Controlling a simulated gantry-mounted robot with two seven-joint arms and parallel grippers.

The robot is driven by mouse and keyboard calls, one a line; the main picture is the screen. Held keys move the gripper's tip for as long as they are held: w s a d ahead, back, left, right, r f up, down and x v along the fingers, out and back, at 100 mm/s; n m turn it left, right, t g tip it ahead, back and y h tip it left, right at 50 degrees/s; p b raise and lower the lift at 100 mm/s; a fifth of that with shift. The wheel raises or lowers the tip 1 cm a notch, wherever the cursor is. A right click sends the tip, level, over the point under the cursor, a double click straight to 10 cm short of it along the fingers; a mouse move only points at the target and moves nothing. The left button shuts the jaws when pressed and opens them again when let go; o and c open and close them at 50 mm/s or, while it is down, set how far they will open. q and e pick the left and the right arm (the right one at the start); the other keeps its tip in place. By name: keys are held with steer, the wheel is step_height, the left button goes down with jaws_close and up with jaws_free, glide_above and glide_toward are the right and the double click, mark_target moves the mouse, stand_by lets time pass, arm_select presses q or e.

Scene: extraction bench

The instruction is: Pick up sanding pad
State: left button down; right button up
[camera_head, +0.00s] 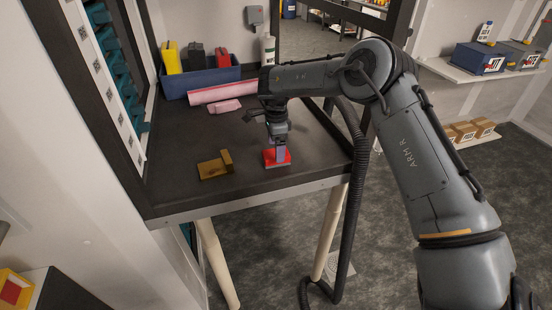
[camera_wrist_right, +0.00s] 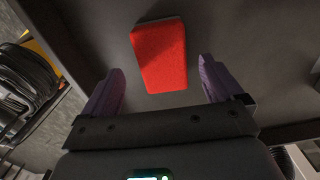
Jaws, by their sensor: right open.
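A red block-shaped pad (camera_head: 269,162), which I take to be the sanding pad, lies on the dark bench near its front right part. My right gripper (camera_head: 281,157) points down at it and hides part of it in the head view. In the right wrist view the red pad (camera_wrist_right: 160,52) lies ahead of my right gripper (camera_wrist_right: 161,68), roughly between the lines of its two purple-grey fingers. The fingers are apart, with a gap on each side of the pad. My left gripper is not in view.
A brown L-shaped block (camera_head: 214,166) lies left of the pad on the dark bench (camera_head: 180,190). A black hose (camera_head: 352,190) hangs by the right edge.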

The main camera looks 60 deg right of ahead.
steer(key=shift+w+d+f, duration=0.1)
steer(key=shift+f, duration=1.75)
steer(key=c, duration=1)
steer(key=shift+r, duration=0.1)
steer(key=shift+c, duration=0.2)
steer(key=shift+r, duration=0.4)
step_height(320, 180, up, 4)
steer(key=shift+f, duration=0.15)
steer(key=s+a+r+p, duration=0.1)
steer(key=s+a+r, duration=0.1)
steer(key=s+r, duration=0.4)
steer(key=s, duration=0.5)
steer(key=shift+s+r, duration=0.15)
steer(key=shift+s, duration=0.1)
steer(key=shift+a, duration=0.1)
